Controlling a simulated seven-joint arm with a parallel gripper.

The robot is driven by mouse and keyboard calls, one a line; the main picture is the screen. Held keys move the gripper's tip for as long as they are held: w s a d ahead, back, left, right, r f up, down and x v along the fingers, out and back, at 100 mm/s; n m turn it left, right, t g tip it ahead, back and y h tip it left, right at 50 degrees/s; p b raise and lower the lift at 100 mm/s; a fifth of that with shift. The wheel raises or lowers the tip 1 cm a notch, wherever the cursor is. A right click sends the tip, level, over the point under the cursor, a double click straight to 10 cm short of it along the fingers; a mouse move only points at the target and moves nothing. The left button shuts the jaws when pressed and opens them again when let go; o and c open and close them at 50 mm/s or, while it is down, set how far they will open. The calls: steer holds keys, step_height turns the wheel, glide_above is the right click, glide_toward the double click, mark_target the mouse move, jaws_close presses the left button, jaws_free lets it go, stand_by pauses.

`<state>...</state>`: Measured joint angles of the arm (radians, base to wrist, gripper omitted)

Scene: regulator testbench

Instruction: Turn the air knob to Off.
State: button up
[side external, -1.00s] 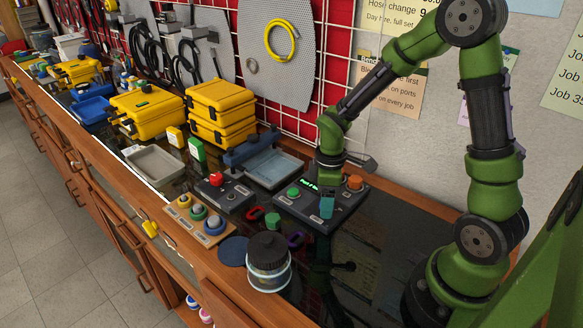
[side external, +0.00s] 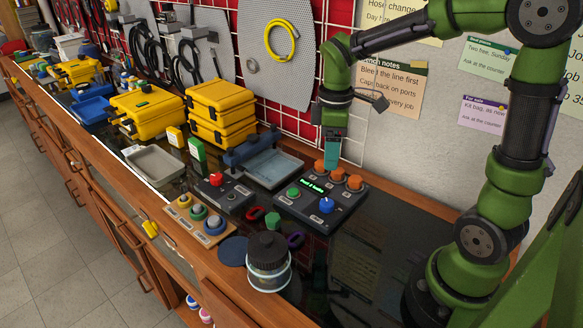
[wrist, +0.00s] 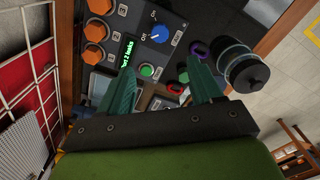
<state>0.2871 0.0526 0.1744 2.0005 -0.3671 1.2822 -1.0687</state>
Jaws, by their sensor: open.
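The dark control panel (side external: 293,212) lies on the bench. Its blue knob (side external: 326,205) sits at the front right and also shows in the wrist view (wrist: 159,33), with small white labels around it. I cannot read for sure which label its pointer faces. The panel also has a green button (side external: 293,193), a lit green display (side external: 312,187) and orange knobs (side external: 337,173) along its back. My gripper (side external: 332,160) is above the back of the panel, apart from the blue knob. In the wrist view, its teal fingers (wrist: 160,62) are spread with nothing between them.
A black-lidded jar (side external: 268,262) stands in front of the panel, near red and purple rings (side external: 296,240). A grey tray (side external: 272,166) and a box with a red button (side external: 216,180) are to the left. The wall grid and notes stand close behind. The bench right of the panel is clear.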

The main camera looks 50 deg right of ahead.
steer(key=shift+r, duration=1.4)
steer(key=s+a+r+m+t+y, duration=0.2)
steer(key=s+a+r+m+t, duration=0.2)
steer(key=s+a+m+t, duration=0.3)
steer(key=s+m, duration=0.2)
steer(key=m, duration=0.2)
steer(key=shift+s, duration=0.15)
